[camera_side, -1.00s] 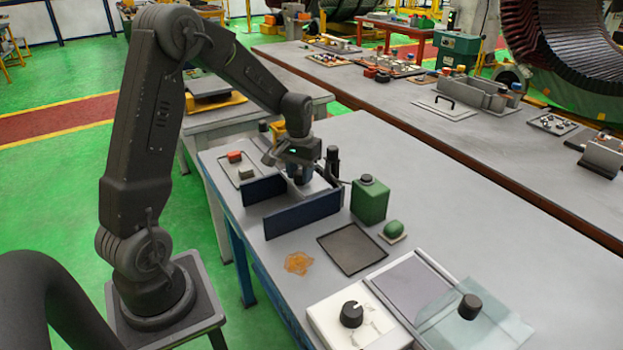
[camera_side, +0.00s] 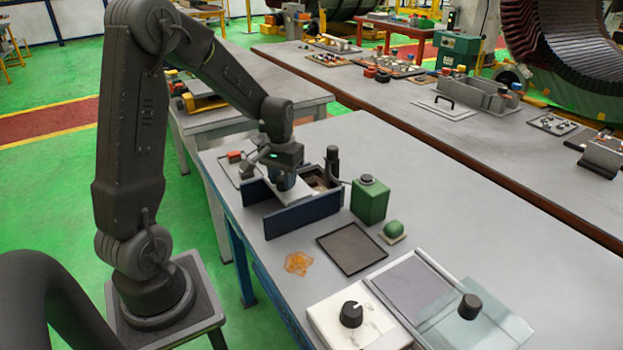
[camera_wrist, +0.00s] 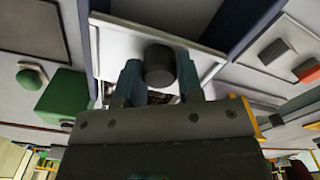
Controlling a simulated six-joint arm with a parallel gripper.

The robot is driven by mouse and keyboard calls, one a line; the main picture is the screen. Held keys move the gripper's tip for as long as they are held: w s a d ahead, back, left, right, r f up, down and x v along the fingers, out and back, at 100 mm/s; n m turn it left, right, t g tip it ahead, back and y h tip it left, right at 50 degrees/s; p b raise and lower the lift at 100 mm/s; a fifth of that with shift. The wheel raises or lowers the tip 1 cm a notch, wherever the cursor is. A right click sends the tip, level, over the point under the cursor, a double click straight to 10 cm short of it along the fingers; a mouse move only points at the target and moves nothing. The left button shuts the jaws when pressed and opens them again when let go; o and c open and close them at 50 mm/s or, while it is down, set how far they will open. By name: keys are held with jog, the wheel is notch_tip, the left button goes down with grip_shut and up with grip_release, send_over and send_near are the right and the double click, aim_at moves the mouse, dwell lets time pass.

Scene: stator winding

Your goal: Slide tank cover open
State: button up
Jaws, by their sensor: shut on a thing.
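The tank cover (camera_side: 270,206) is a pale flat plate between two dark blue walls. It lies to the left of the tank opening (camera_side: 320,180), which shows partly uncovered, with a dark, brownish inside. My gripper (camera_side: 286,182) is over the cover. In the wrist view my gripper (camera_wrist: 160,80) has its two blue fingers on either side of the cover's dark round knob (camera_wrist: 160,62), shut on it. The white cover (camera_wrist: 115,45) spreads around the knob there. A little of the opening shows between the fingers.
A green canister (camera_side: 370,200) and a black upright post (camera_side: 332,160) stand close by the tank. A dark tray (camera_side: 351,248), an orange puddle (camera_side: 298,263) and a box with a glass lid (camera_side: 485,325) lie nearer. A small tray with a red block (camera_side: 234,156) is behind left.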

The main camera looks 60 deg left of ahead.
aim_at(266, 181)
jog(key=shift+s+f, duration=0.15)
jog(key=shift+s, duration=1)
jog(key=shift+s+f, duration=0.15)
jog(key=shift+s, duration=0.95)
jog(key=o, duration=0.5)
jog(key=shift+c, duration=0.2)
jog(key=shift+o, duration=1.1)
jog(key=shift+r, duration=0.55)
jog(key=shift+w+r, duration=0.15)
jog(key=shift+r, duration=2.45)
jog(key=s+d+r+m+t, duration=0.1)
jog(key=s+d+r+m, duration=0.1)
jog(key=d, duration=0.4)
jog(key=s+d+r+m+t, duration=0.2)
jog(key=s+d+r, duration=0.2)
jog(key=d, duration=0.3)
jog(key=s+d+r+m+t, duration=0.2)
jog(key=d+r, duration=0.1)
jog(key=d, duration=0.4)
jog(key=shift+s+d+r, duration=0.25)
jog(key=shift+s+r, duration=0.15)
